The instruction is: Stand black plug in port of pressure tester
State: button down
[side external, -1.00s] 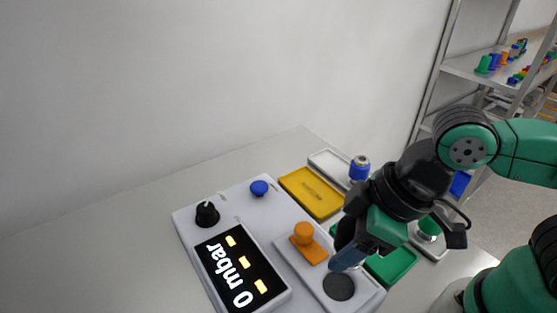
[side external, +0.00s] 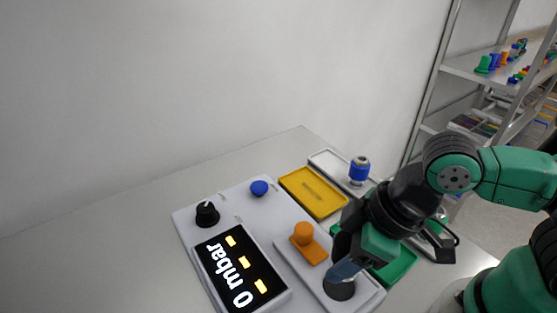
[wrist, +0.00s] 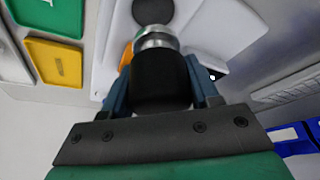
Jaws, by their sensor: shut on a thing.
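My gripper (wrist: 160,95) is shut on the black plug (wrist: 160,82), which has a black body, a silver collar and a dark end pointing away from the wrist. In the side view my gripper (side external: 342,272) is low over the near right end of the pressure tester (side external: 233,204); the plug is mostly hidden behind the fingers there. A round dark disc (side external: 339,291) lies on the tester's raised plate just below the fingertips. I cannot tell whether plug and tester touch.
Behind are a yellow tray (side external: 322,205), a green tray (side external: 401,268) and a blue plug (side external: 359,170). The left table is clear.

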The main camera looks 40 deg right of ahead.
dwell(0.3)
jog(key=shift+f, duration=1)
jog(key=shift+f, duration=0.15)
jog(key=shift+f, duration=0.45)
